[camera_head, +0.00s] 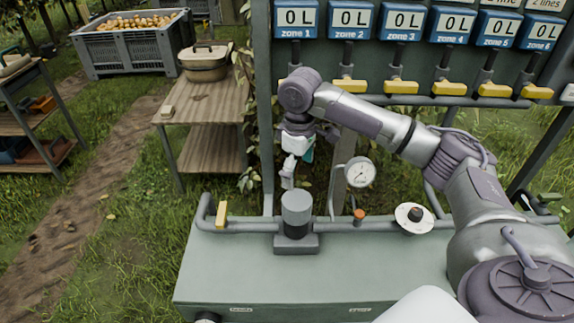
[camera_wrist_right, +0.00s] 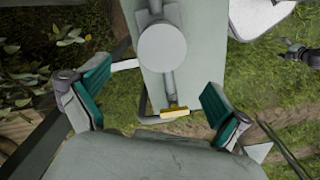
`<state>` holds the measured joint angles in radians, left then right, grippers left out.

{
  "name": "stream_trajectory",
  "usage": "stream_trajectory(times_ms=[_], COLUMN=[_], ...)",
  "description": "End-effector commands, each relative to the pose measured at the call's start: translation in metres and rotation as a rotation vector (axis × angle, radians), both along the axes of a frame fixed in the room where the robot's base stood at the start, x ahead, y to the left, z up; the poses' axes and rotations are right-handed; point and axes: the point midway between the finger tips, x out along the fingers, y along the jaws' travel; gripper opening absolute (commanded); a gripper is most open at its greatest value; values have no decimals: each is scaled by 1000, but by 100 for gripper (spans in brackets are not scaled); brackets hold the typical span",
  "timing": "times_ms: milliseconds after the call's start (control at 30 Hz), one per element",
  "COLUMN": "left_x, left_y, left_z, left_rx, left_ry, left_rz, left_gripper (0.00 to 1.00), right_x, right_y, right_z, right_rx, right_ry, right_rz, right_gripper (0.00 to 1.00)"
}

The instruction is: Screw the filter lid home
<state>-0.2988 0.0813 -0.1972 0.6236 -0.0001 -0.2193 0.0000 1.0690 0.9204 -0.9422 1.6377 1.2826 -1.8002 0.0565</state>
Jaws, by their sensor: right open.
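The filter (camera_head: 296,240) stands on the pipe along the green-grey bench top, its dark body on a square base. Its grey round lid (camera_head: 296,202) sits on top and looks level; I cannot tell how tightly it is seated. In the right wrist view the lid (camera_wrist_right: 163,46) is a pale disc beyond the fingers. My right gripper (camera_head: 290,174) points down just above the lid, apart from it. Its teal-padded fingers (camera_wrist_right: 157,100) are spread wide with nothing between them. My left gripper is not in view.
A yellow handle (camera_head: 221,214) stands left on the pipe. Behind is a panel of zone counters (camera_head: 350,19) with yellow valve handles (camera_head: 401,87). The bench front (camera_head: 240,275) is clear.

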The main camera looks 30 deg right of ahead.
Motion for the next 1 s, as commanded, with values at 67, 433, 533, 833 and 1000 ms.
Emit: stream_trajectory(times_ms=[67, 433, 533, 833, 1000], left_x=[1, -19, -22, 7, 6], left_y=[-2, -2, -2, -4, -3], left_z=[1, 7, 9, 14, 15], left_rx=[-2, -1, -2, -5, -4], left_ry=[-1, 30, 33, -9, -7], left_rz=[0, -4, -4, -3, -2], left_gripper=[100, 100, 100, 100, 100], right_x=[0, -1, -2, -1, -1], right_y=[-1, -1, -1, 0, -1], right_z=[-4, -68, -87, -128, -135], right_rx=[-1, 0, 0, 1, 1], right_ry=[3, 4, 4, 0, -2], right_rz=[-3, -2, -2, -1, -1], right_gripper=[100, 100, 100, 100, 100])
